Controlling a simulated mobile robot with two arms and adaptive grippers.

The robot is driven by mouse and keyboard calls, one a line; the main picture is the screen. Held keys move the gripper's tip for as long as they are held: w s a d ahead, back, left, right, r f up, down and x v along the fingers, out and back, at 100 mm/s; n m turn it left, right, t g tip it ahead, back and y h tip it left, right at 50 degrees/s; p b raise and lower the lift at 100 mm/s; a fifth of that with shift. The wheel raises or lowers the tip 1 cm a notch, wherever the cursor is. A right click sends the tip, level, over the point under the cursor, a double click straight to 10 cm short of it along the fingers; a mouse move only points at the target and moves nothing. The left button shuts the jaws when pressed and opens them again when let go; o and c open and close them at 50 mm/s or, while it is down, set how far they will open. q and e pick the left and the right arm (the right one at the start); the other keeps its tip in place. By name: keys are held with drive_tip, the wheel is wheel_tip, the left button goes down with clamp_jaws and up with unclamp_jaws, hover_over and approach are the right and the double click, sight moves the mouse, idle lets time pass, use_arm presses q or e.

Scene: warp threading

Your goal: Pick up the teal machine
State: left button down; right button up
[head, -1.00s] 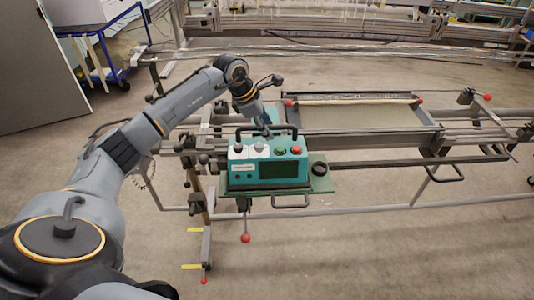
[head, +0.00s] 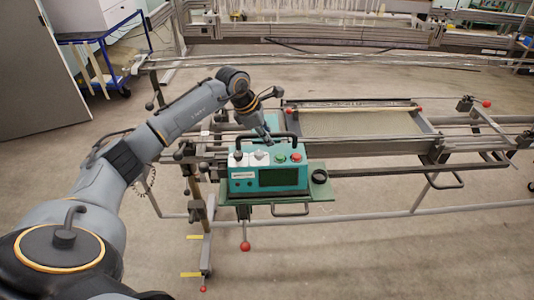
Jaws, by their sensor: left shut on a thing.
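The teal machine (head: 240,185) is a box with a dark screen, a green and a red button, two white-based knobs and a black handle across its top. It is at the green platform (head: 320,190) on the frame's front side; I cannot tell whether its base touches the platform. My left gripper (head: 268,138) comes down from behind and is shut on the machine's black handle. The handle and the machine hide part of the fingertips. My right gripper is not in view.
A metal warping frame (head: 440,150) with rails and red-tipped levers extends to the right. A black round part (head: 319,176) sits on the platform's right end. A blue cart (head: 105,55) stands at the back left. The floor in front is clear.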

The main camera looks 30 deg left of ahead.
use_arm(q)
drive_tip(key=shift+r, duration=0.25)
drive_tip(key=shift+w+r+b, duration=0.1)
drive_tip(key=shift+r+b, duration=0.65)
drive_tip(key=shift+r, duration=0.45)
drive_tip(key=s+r+b, duration=0.5)
drive_tip(key=s+r, duration=0.5)
drive_tip(key=s, duration=0.4)
wheel_tip(320, 180, up, 13)
drive_tip(key=p, duration=1.2)
drive_tip(key=shift+a+r, duration=0.2)
drive_tip(key=shift+a, duration=0.25)
drive_tip(key=shift+s, duration=0.1)
